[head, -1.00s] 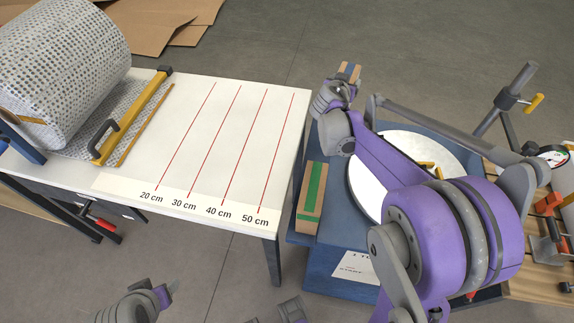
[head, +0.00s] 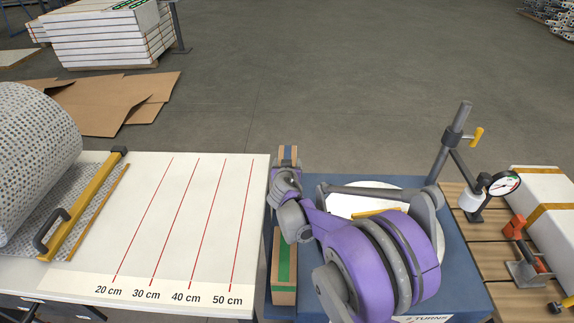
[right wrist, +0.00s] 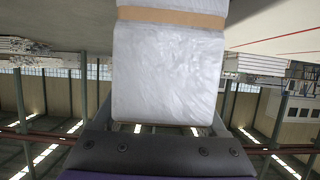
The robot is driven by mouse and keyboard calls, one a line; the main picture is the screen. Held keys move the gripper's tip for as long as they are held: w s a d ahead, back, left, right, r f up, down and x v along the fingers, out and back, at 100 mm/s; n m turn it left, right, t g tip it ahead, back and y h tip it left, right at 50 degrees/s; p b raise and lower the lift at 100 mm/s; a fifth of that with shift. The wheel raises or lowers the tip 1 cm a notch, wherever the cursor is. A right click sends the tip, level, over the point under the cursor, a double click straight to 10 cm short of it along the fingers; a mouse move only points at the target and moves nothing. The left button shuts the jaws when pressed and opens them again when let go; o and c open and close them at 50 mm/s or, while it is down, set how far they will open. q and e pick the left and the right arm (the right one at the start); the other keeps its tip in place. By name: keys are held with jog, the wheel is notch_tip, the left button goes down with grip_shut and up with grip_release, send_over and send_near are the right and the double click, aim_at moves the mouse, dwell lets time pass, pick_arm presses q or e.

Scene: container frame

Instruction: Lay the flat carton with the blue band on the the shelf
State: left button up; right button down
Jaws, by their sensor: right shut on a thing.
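My right gripper (head: 285,180) is shut on the flat carton with the blue band (head: 287,153), a small tan piece in the head view. It holds the carton near the far left corner of the blue table, beyond a tan carton with a green band (head: 285,268). In the right wrist view a pale wrapped block with a tan band (right wrist: 168,75) fills the middle in front of the gripper; no blue shows there, and I cannot tell whether it is the held carton. My left gripper is out of view. I cannot make out a shelf.
A white table with red lines (head: 190,215) and a patterned roll (head: 35,140) stands left. The blue table (head: 455,270) carries a white disc (head: 345,203), largely behind my right arm. A gauge (head: 503,184) and a strapped white box (head: 545,190) are right. Open floor lies beyond.

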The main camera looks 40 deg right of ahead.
jog(key=shift+f, duration=0.2)
grip_release()
jog(key=v, duration=0.7)
jog(key=shift+s+a+r+p, duration=0.15)
jog(key=shift+s+r+p, duration=0.05)
jog(key=shift+r+p, duration=0.15)
